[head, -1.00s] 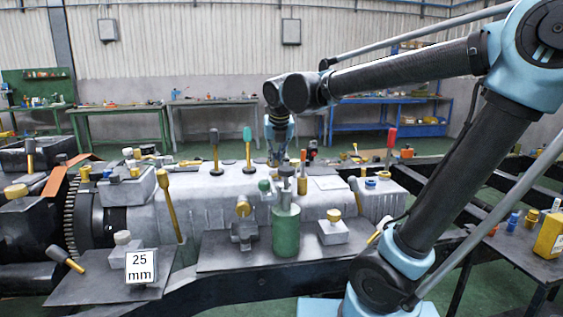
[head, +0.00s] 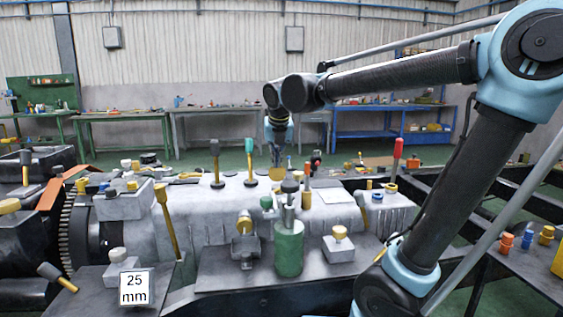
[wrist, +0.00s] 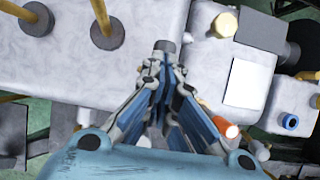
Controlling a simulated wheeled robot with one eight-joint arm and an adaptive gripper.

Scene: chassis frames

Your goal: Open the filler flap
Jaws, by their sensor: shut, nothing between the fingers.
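A pale rectangular plate (head: 335,196) lies flat on the top of the grey casing; it also shows in the wrist view (wrist: 249,83). It may be the filler flap, but I see no label or hinge to tell. My gripper (head: 277,163) points down above the casing, to the left of the plate. In the wrist view my gripper (wrist: 165,48) has its fingertips together with nothing between them. There the tips lie left of the plate, apart from it, over the grey casing top.
A green cylinder (head: 289,248) stands in front of the casing. Upright levers, one with a red handle (head: 397,150) and one with a teal knob (head: 249,147), rise from the casing. A yellow knob (wrist: 225,24) sits near the plate. A "25 mm" sign (head: 136,288) stands front left.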

